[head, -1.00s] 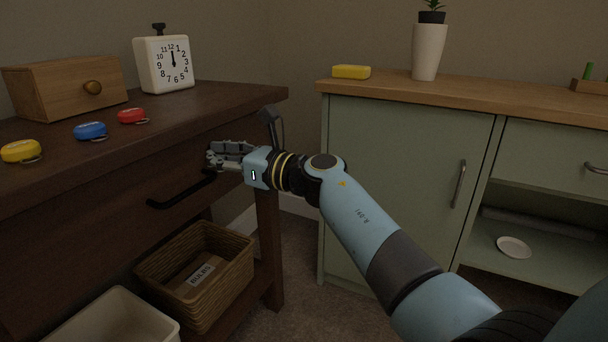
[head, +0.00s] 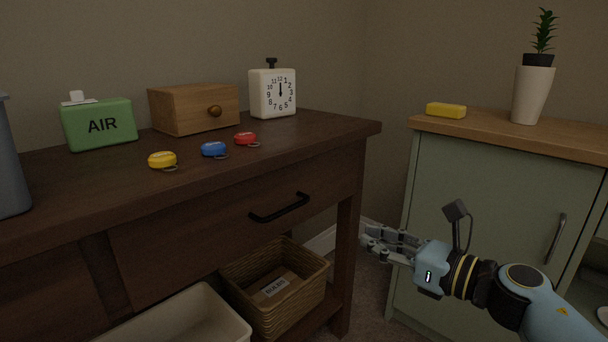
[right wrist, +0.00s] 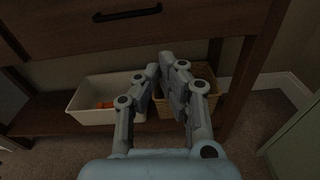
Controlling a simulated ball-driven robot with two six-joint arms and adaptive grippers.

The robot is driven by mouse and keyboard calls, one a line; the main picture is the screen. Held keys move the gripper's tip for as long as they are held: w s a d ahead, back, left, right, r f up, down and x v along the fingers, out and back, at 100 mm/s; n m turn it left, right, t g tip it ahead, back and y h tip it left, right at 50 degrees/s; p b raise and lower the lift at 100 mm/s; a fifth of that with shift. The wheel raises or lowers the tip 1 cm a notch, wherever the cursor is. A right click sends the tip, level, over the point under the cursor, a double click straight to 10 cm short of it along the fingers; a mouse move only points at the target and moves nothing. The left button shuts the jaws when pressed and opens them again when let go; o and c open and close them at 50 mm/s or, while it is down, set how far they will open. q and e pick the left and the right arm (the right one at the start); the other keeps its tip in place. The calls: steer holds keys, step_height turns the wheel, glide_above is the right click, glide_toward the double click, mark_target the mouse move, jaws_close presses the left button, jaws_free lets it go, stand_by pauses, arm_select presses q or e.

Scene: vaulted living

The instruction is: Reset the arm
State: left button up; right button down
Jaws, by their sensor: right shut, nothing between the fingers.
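My right arm reaches in from the lower right in the head view. Its blue-grey gripper (head: 366,240) is shut and empty, pointing left, in front of the gap between the dark wooden table (head: 330,129) and the green cabinet (head: 478,184). In the right wrist view the gripper's fingers (right wrist: 160,66) stand over the lower shelf, before the wicker basket (right wrist: 234,104) and the white bin (right wrist: 90,118). The fingers hold nothing. My left gripper is not in view.
The table's drawer with a black handle (head: 280,208) is shut. A yellow sponge (head: 446,110) and plant pot (head: 531,94) stand on the cabinet.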

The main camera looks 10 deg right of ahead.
steer(key=s+d+f+m+g+h, duration=0.2)
steer(key=s+d+f+m+h, duration=0.25)
steer(key=s+f+m, duration=0.55)
steer(key=s+d+f+m+g+h, duration=0.35)
steer(key=s+d+f+m, duration=0.25)
steer(key=s+f+m, duration=0.45)
steer(key=s+d+f+m+g+h, duration=0.2)
steer(key=s+d+f+m+h, duration=0.3)
steer(key=s+f+m, duration=0.55)
arm_select(q)
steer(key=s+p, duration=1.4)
steer(key=p, duration=0.1)
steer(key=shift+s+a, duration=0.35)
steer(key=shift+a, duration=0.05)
arm_select(e)
steer(key=s+a+m+g+y, duration=0.1)
steer(key=s+m+g, duration=0.4)
steer(key=s, duration=2)
steer(key=a+m, duration=0.1)
steer(key=m, duration=0.5)
steer(key=shift+f+m, duration=0.35)
steer(key=shift+m, duration=0.05)
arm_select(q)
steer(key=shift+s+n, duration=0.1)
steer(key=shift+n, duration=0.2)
